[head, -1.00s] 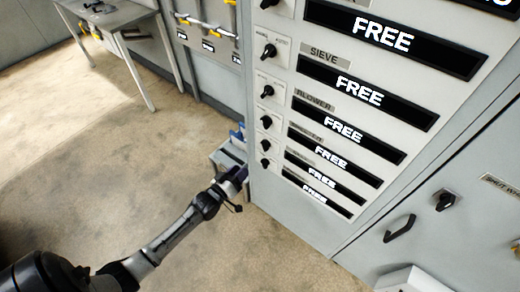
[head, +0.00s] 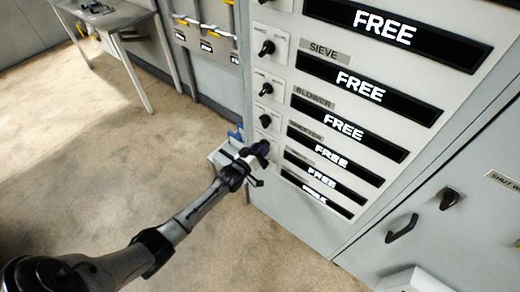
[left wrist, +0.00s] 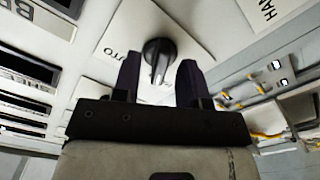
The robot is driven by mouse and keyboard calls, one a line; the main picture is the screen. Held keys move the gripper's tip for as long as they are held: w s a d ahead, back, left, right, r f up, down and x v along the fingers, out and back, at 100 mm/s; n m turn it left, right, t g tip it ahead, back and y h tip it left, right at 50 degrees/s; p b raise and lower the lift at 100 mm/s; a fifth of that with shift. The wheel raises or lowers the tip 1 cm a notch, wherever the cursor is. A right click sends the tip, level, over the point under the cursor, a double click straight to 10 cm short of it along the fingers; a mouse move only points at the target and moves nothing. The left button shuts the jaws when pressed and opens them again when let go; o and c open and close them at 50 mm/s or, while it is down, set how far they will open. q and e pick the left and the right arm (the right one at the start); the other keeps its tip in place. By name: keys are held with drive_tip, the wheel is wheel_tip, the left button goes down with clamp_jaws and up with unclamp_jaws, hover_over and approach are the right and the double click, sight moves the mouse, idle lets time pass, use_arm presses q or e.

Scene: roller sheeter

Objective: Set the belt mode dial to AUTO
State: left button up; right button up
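My left gripper (head: 261,152) is at the left edge of the dial panel, in front of the lower dials, and hides part of that column in the head view. In the left wrist view my left gripper (left wrist: 158,78) is open. A black dial (left wrist: 160,54) with a pale pointer shows beyond and between its two fingertips. Letters reading "UTO" stand on the plate left of this dial. I cannot see contact. The nearby name labels are too cut off or small to tell which dial is the belt one. My right gripper is not in view.
Dials for SIEVE (head: 267,48) and BLOWER (head: 266,88) sit higher on the panel, beside black displays (head: 360,87) reading FREE. A cabinet handle (head: 402,229) and a knob (head: 449,199) are at the right. A table (head: 118,18) stands at the back left. The floor is clear.

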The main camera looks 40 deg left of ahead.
use_arm(q)
clamp_jaws()
idle(0.4)
drive_tip(key=shift+m, duration=0.3)
drive_tip(key=shift+m+p, duration=1.2)
drive_tip(key=shift+m, duration=4.6)
unclamp_jaws()
